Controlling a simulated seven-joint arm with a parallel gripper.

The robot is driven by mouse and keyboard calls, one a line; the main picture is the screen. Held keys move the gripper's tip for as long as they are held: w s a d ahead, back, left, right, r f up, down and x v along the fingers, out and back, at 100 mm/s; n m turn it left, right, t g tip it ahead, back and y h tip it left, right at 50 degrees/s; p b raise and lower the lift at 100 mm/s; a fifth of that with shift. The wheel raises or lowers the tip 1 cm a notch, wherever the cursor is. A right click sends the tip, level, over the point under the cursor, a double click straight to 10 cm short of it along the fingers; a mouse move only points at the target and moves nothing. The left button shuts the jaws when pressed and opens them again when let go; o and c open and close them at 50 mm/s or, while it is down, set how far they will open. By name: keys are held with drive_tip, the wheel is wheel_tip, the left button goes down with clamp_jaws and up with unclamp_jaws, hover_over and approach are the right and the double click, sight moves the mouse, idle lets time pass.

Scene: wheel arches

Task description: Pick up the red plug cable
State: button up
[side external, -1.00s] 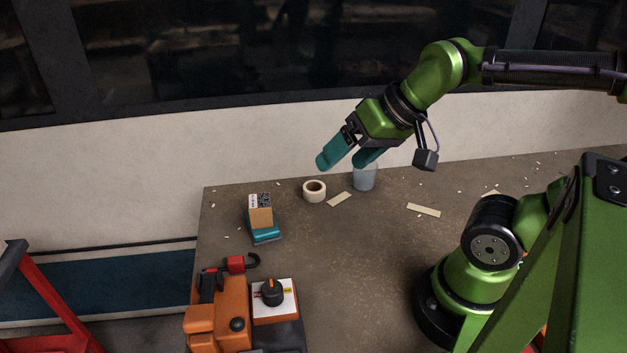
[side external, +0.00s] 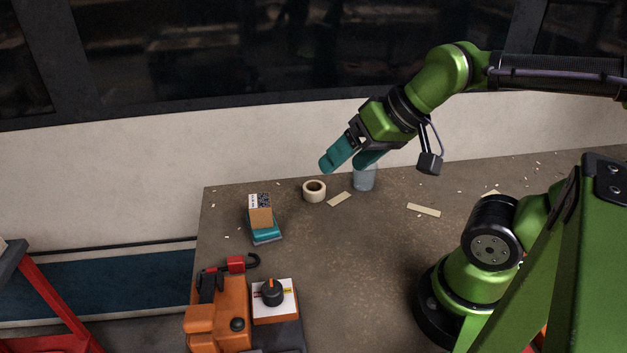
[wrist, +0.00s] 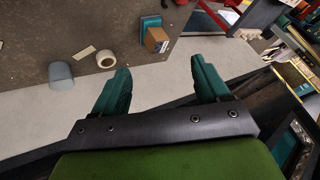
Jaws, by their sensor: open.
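The red plug (side external: 237,264) with its short black cable (side external: 252,258) lies at the left edge of the table, just behind an orange machine. I cannot make it out in the wrist view. My gripper (side external: 347,161) is open and empty, with two teal fingers. It hangs in the air above the back of the table, up and to the right of the plug and well apart from it. The open fingers also show in the wrist view (wrist: 163,88), with nothing between them.
The orange machine (side external: 217,315) stands beside a white box with a black knob (side external: 273,293). A cardboard box (side external: 260,211) rests on a teal item (side external: 265,237). A tape roll (side external: 314,190) and a translucent cup (side external: 364,178) stand at the back. The table's middle is clear.

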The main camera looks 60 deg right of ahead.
drive_tip(key=c, duration=0.3)
drive_tip(key=shift+c, duration=0.2)
drive_tip(key=shift+a+f, duration=0.1)
drive_tip(key=m+g+y, duration=0.1)
drive_tip(key=m+g, duration=0.3)
drive_tip(key=m, duration=1.9)
hover_over(231, 260)
drive_tip(key=s+d, duration=0.1)
wheel_tip(231, 260, down, 19)
drive_tip(key=shift+s+d+r, duration=0.1)
drive_tip(key=shift+s+r, duration=0.05)
drive_tip(key=shift+x, duration=2.7)
